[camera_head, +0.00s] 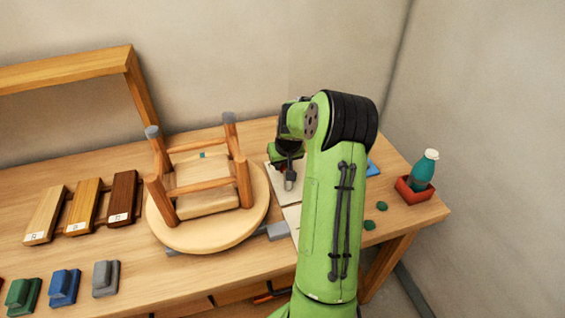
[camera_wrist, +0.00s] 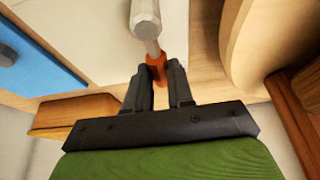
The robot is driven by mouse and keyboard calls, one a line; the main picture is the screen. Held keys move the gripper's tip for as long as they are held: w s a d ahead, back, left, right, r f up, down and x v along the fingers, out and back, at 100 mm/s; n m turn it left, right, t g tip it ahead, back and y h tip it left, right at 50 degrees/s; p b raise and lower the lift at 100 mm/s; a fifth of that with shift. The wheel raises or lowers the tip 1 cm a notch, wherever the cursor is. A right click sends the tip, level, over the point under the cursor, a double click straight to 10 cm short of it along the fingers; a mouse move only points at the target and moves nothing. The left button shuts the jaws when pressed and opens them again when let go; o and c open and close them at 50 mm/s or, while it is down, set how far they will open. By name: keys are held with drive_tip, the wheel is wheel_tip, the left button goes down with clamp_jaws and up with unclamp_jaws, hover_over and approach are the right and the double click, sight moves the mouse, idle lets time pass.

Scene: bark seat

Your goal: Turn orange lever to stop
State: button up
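An orange piece, which looks like the lever (camera_wrist: 157,66), shows in the wrist view at the tips of my gripper (camera_wrist: 159,76). A pale grey faceted knob with a short shaft (camera_wrist: 146,22) runs up from it. The two black fingers stand apart, one on each side of the orange piece. I cannot tell whether they press on it. In the head view my gripper (camera_head: 289,150) is at the back of the table, right of the upturned stool, with a small grey piece (camera_head: 290,182) just below it. My green arm hides part of this area, and no stop mark can be made out.
The upturned stool (camera_head: 230,228) stands close to the left of my gripper. Wooden sample boards (camera_head: 84,206) and coloured blocks (camera_head: 64,285) lie further left. A teal bottle (camera_head: 424,168) stands in a red tray (camera_head: 414,194) at the right. An orange-red item (camera_head: 270,295) shows under the front edge.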

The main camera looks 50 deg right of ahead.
drive_tip(key=shift+s+d+m, duration=0.1)
drive_tip(key=shift+m, duration=0.2)
clamp_jaws()
drive_tip(key=m, duration=0.1)
drive_tip(key=s+d+m+g+h+b, duration=0.1)
drive_tip(key=m, duration=0.1)
drive_tip(key=shift+d+m, duration=0.1)
drive_tip(key=shift+m, duration=0.2)
drive_tip(key=m, duration=0.2)
drive_tip(key=s+m+g, duration=0.1)
drive_tip(key=s+d+m+h, duration=0.1)
drive_tip(key=m, duration=0.1)
drive_tip(key=shift+m+g+b, duration=0.3)
drive_tip(key=shift+g+b, duration=0.1)
drive_tip(key=s+m+g, duration=0.1)
drive_tip(key=m, duration=0.1)
drive_tip(key=s+m, duration=0.1)
drive_tip(key=m, duration=0.1)
drive_tip(key=shift+d+g, duration=0.1)
drive_tip(key=shift+g, duration=0.3)
drive_tip(key=shift+s+a+m+g+b, duration=0.15)
drive_tip(key=shift+s+m+g+b, duration=0.2)
drive_tip(key=shift+m, duration=0.65)
drive_tip(key=shift+s+a+m+g+b, duration=0.2)
drive_tip(key=shift+s+m, duration=0.25)
drive_tip(key=shift+m, duration=0.55)
drive_tip(key=shift+s, duration=0.1)
drive_tip(key=o, duration=0.8)
unclamp_jaws()
drive_tip(key=shift+o, duration=0.2)
